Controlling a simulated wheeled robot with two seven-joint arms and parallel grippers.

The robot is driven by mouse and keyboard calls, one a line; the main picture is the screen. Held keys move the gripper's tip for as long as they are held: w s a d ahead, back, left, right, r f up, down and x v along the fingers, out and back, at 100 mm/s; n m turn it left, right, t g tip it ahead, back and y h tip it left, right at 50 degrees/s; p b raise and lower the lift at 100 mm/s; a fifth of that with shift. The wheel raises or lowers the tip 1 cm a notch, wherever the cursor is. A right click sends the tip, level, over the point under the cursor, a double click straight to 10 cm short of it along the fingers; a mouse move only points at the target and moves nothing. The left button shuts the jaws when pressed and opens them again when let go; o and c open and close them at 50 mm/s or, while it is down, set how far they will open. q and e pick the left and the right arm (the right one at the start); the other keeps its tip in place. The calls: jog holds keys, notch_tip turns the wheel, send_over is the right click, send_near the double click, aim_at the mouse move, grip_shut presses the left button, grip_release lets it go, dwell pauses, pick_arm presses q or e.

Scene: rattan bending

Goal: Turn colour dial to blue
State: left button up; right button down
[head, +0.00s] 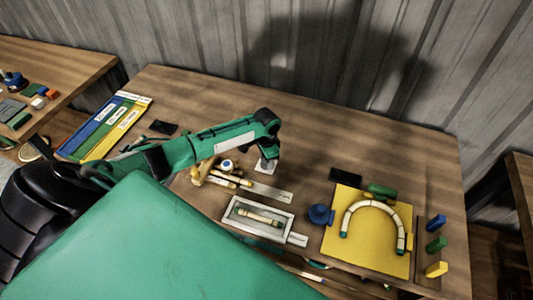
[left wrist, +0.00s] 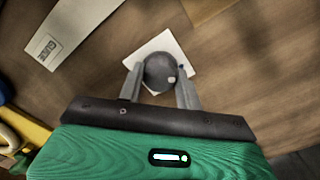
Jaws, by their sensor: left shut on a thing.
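The dial is a dark grey round knob (left wrist: 159,70) with a pale dot on its lower right side. It sits on a white square plate (left wrist: 153,45) on the table, and the plate also shows in the head view (head: 261,167). A small bluish mark shows by the plate's right edge, partly hidden by a finger. My left gripper (left wrist: 161,80) has one finger on each side of the knob and is shut on it. In the head view my left gripper (head: 268,154) reaches down over the plate and hides the knob. My right gripper is not in view.
A white tray (head: 229,208) with a short rattan piece stands in front of the dial. A yellow board (head: 345,245) with a curved rattan piece (head: 349,208) lies at right, beside a blue round object (head: 319,214). Blue, green and yellow strips (head: 98,132) lie at back left. The table behind the dial is clear.

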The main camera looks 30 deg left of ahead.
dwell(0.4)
pick_arm(q)
jog(key=o, duration=1)
jog(key=shift+r, duration=0.15)
notch_tip(320, 180, up, 14)
jog(key=b, duration=0.3)
jog(key=shift+b, duration=0.35)
jog(key=shift+f, duration=0.25)
